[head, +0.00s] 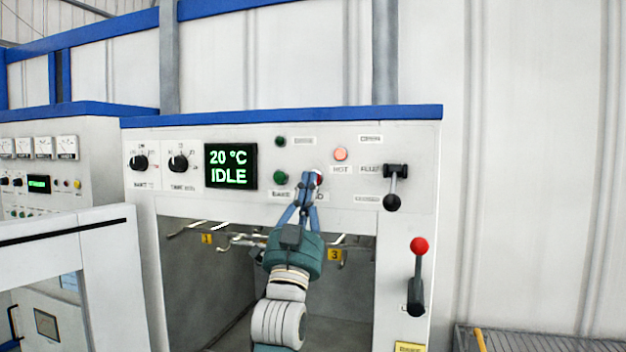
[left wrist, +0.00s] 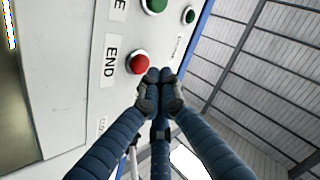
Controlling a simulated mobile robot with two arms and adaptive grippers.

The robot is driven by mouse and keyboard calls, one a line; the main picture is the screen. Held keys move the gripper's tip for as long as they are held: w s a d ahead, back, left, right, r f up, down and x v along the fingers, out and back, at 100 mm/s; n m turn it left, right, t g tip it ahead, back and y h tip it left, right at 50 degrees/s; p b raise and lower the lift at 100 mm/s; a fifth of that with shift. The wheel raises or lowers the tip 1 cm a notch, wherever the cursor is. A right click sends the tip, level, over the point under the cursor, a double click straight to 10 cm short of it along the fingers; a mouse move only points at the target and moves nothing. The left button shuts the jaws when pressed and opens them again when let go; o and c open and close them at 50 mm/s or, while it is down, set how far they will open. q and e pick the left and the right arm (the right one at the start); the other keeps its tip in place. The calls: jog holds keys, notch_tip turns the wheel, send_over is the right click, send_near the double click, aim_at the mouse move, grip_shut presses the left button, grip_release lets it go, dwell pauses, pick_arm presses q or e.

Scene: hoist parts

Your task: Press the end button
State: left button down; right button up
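The end button is a round red button (left wrist: 137,64) beside a label reading END (left wrist: 109,62) in the left wrist view. In the head view the red button (head: 319,178) shows on the white control panel, partly hidden behind my left fingertips. My left gripper (head: 308,178) is in front of the panel at the button. It also shows in the left wrist view (left wrist: 159,76), with its fingertips together and nothing between them. There the tips appear just beside the button; I cannot tell whether they touch it. My right gripper is not in view.
The panel carries a display reading 20 °C IDLE (head: 230,166), two black knobs, green buttons (head: 280,177), a lit reddish lamp (head: 340,154) and a black switch lever (head: 394,186). A red-knobbed lever (head: 418,270) is lower right. Below the panel is an open chamber with hooks.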

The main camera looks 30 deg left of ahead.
pick_arm(q)
jog(key=shift+s+d, duration=0.2)
jog(key=shift+s, duration=0.6)
jog(key=shift+s+d, duration=0.15)
jog(key=shift+s, duration=0.65)
jog(key=shift+s+d, duration=0.2)
jog(key=shift+s, duration=0.6)
jog(key=shift+f, duration=0.1)
